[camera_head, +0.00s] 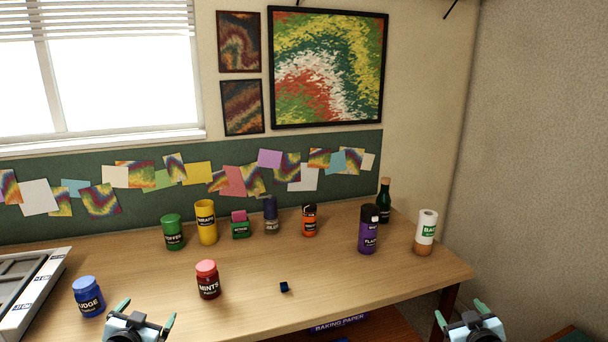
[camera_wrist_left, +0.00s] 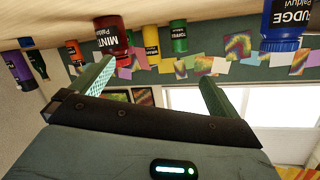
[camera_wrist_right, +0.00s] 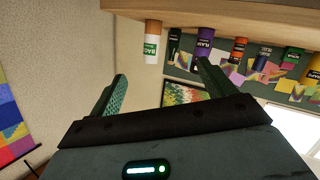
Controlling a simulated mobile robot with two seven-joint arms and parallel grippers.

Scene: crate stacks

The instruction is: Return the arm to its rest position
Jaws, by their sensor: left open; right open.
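My left gripper (camera_head: 143,312) is at the bottom of the head view, in front of the table's near edge between the blue fudge jar (camera_head: 88,297) and the red mints jar (camera_head: 208,280). Its fingers are apart with nothing between them, as the left wrist view (camera_wrist_left: 152,85) also shows. My right gripper (camera_head: 468,314) is at the bottom right of the head view, beyond the table's right front corner. It is open and empty in the right wrist view (camera_wrist_right: 160,88). Most of both arms is out of the head view.
The wooden table (camera_head: 340,265) holds a green jar (camera_head: 172,232), yellow jar (camera_head: 206,222), orange jar (camera_head: 309,220), purple bottle (camera_head: 368,230), dark bottle (camera_head: 384,201), white-and-brown container (camera_head: 426,233) and small blue cube (camera_head: 284,287). A grey-white crate (camera_head: 48,268) stands left. The table's front middle is mostly clear.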

